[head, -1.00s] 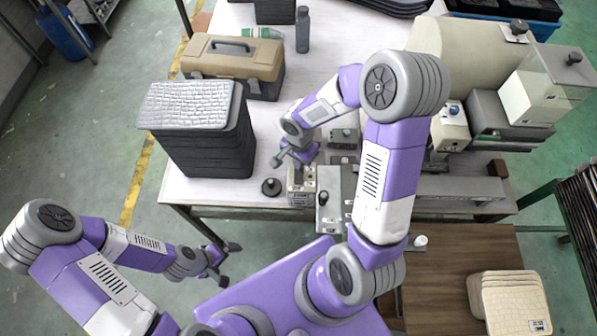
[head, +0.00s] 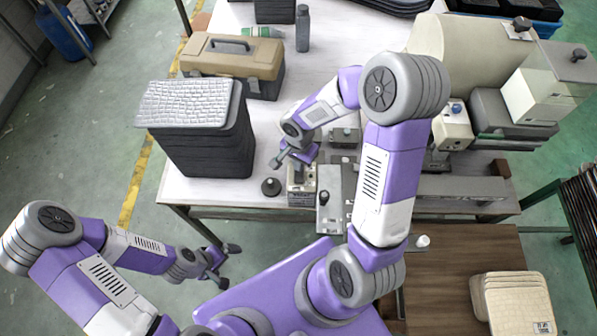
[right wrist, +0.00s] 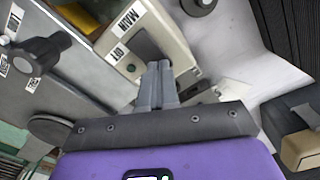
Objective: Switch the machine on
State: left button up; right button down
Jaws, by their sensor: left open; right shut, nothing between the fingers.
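The machine (head: 450,50) is a large cream and grey unit at the right of the table. A small cream switch box (head: 302,199) stands at the table's front edge. In the head view my right gripper (head: 294,163) is just above the box. My left gripper (head: 228,266) is open and empty, off the table's front.
A stack of dark trays (head: 205,145) stands left of the box, with a black knob (head: 271,187) between them. A tan toolbox (head: 232,62) and grey bottle (head: 303,30) are behind.

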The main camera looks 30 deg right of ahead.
jog(key=shift+f, duration=0.25)
jog(key=shift+s, duration=0.1)
jog(key=shift+r+p, duration=2.05)
jog(key=shift+r, duration=1.55)
